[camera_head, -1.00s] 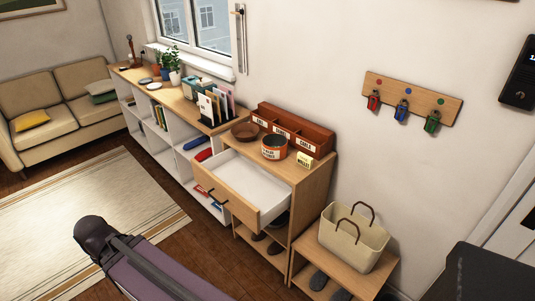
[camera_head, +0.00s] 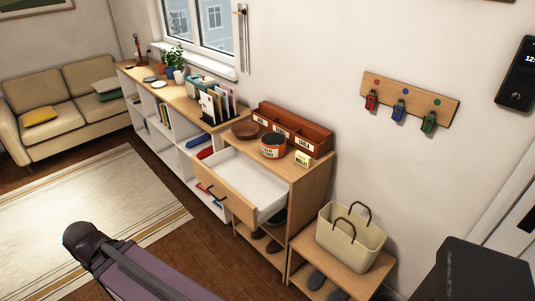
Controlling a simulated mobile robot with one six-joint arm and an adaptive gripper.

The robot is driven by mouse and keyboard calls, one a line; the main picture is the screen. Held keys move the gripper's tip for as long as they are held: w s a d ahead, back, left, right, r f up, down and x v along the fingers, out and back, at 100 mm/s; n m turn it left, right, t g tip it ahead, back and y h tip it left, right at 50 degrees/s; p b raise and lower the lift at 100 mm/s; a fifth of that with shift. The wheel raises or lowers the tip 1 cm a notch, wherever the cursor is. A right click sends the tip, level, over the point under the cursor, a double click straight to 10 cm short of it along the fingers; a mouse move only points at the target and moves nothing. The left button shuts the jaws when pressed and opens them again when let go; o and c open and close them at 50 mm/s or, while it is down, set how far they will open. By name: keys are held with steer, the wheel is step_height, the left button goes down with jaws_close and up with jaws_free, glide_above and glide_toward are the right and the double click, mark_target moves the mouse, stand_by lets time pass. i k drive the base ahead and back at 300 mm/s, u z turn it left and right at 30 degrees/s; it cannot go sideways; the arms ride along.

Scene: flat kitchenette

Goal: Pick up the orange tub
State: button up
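The orange tub (camera_head: 273,146) is a short round container with a pale label and a dark top. It stands upright on the wooden cabinet top, in front of a reddish-brown compartment box (camera_head: 291,128). A brown bowl (camera_head: 245,131) sits to its left and a small cream block with lettering (camera_head: 303,159) to its right. The cabinet's drawer (camera_head: 224,197) is pulled open below the tub and looks empty. My arm shows at the bottom left, well apart from the tub. I cannot make out my gripper's fingers.
A cream basket (camera_head: 350,238) stands on a low wooden shelf at the right. A letter holder (camera_head: 219,109) and plants stand on the long white shelf. The open drawer juts over the floor. A rug (camera_head: 92,205) and bare floor lie in front.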

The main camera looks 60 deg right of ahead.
mark_target(269, 139)
steer(key=k, duration=1.95)
steer(key=z, duration=1.25)
steer(key=i, duration=1)
steer(key=u, duration=0.1)
